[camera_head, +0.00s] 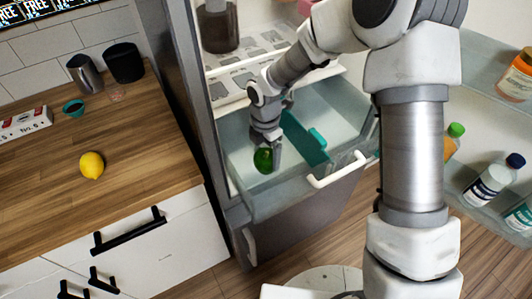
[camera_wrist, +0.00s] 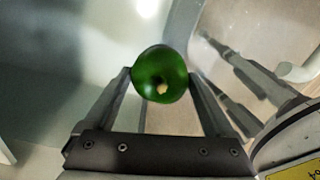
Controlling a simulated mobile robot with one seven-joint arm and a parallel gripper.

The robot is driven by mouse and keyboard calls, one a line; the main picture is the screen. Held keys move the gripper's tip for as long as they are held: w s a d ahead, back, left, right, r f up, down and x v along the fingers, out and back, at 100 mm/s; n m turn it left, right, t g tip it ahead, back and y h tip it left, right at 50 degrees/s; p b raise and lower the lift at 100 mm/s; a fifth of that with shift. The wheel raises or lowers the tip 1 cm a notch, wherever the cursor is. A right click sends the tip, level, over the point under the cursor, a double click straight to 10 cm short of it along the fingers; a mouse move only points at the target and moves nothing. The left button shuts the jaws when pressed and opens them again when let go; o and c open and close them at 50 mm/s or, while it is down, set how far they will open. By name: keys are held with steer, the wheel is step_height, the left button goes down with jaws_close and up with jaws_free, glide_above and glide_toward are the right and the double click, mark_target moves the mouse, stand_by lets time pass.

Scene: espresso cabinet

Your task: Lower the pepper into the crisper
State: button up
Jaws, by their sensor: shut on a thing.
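The green pepper (camera_head: 263,160) is between the fingers of my gripper (camera_head: 265,150), over the left part of the crisper in the head view. In the wrist view the pepper (camera_wrist: 160,74) sits between both fingertips (camera_wrist: 160,80), its pale stem facing the camera. The crisper (camera_head: 262,204) is a clear drawer pulled out of the fridge, with a white handle (camera_head: 338,170) on its front. A teal divider (camera_head: 304,140) stands inside it, to the right of the pepper. I cannot tell whether the pepper touches the crisper floor.
Fridge shelves (camera_head: 262,50) lie above and behind the crisper. The open door on the right holds bottles (camera_head: 487,182) and a jar (camera_head: 517,77). A wooden counter (camera_head: 130,190) at left carries a lemon (camera_head: 91,165), cups and a box.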

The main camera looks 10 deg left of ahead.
mark_target(266, 165)
steer(key=shift+f+b, duration=1.7)
steer(key=shift+f, duration=0.85)
stand_by(1.2)
steer(key=o, duration=1.1)
steer(key=shift+r, duration=0.15)
step_height(266, 165, up, 17)
steer(key=p, duration=0.3)
steer(key=s+d+r+m+t+h, duration=0.1)
steer(key=s+d+r+m, duration=0.2)
steer(key=d+r+m, duration=0.35)
steer(key=s+d+r+m+t, duration=0.2)
steer(key=s+d+r+m, duration=0.2)
steer(key=d+r+m, duration=0.25)
steer(key=s+d+r+m+t, duration=0.1)
steer(key=s+d+m, duration=0.1)
steer(key=s+m, duration=0.2)
steer(key=s+d+r+m+t+p, duration=0.1)
steer(key=s+d+m, duration=0.2)
steer(key=m, duration=0.3)
steer(key=s+d+r+m+y, duration=0.1)
steer(key=s+d+r+m, duration=0.1)
steer(key=s+d+m, duration=0.1)
steer(key=shift+s+m+t+p, duration=0.35)
steer(key=shift+s+m+t, duration=0.05)
steer(key=shift+s+m, duration=0.45)
